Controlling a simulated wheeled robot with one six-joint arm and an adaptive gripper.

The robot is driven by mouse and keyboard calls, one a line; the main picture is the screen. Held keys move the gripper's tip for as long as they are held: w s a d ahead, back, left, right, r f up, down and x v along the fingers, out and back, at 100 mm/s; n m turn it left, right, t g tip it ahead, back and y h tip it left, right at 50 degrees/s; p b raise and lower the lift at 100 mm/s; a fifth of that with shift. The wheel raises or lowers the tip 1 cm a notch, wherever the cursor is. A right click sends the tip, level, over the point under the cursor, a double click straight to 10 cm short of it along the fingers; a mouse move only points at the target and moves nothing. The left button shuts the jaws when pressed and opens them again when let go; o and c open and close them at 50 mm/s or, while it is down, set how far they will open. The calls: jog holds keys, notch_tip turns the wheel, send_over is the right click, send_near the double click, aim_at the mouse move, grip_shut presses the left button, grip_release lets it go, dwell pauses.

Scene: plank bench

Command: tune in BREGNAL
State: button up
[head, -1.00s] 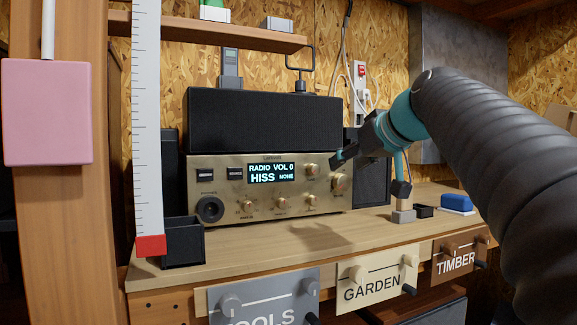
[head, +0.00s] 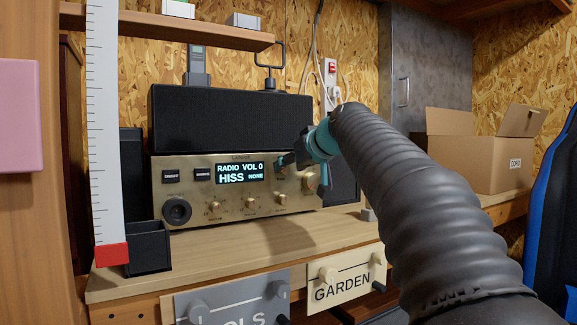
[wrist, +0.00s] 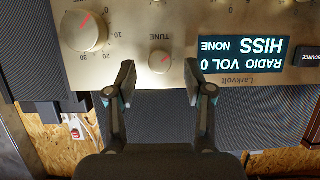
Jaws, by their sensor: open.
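The radio (head: 190,215) has a brass front, and its lit display (head: 240,173) reads RADIO VOL 0, HISS NONE. The display also shows upside down in the wrist view (wrist: 243,53). The small TUNE knob (wrist: 160,62) with a red pointer line sits left of the display in the wrist view. My gripper (wrist: 160,78) is open and empty, with one fingertip on each side of the TUNE knob's line. I cannot tell whether the fingers touch the front. In the head view my gripper (head: 287,160) is right of the display and hides the knob there.
A larger knob (wrist: 84,32) with a numbered scale is beside the TUNE knob. A black speaker (head: 230,118) sits on the radio. A tall white ruler (head: 103,130) and black bin (head: 148,248) stand at left. A cardboard box (head: 465,155) is at right.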

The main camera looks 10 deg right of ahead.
jog(key=shift+x, duration=0.85)
grip_shut()
jog(key=shift+d+m+y+p, duration=0.2)
jog(key=shift+m+y+p, duration=0.1)
jog(key=shift+m+y, duration=0.55)
jog(key=shift+m+g+y, duration=0.3)
jog(key=shift+m+y, duration=0.45)
jog(key=shift+m, duration=0.7)
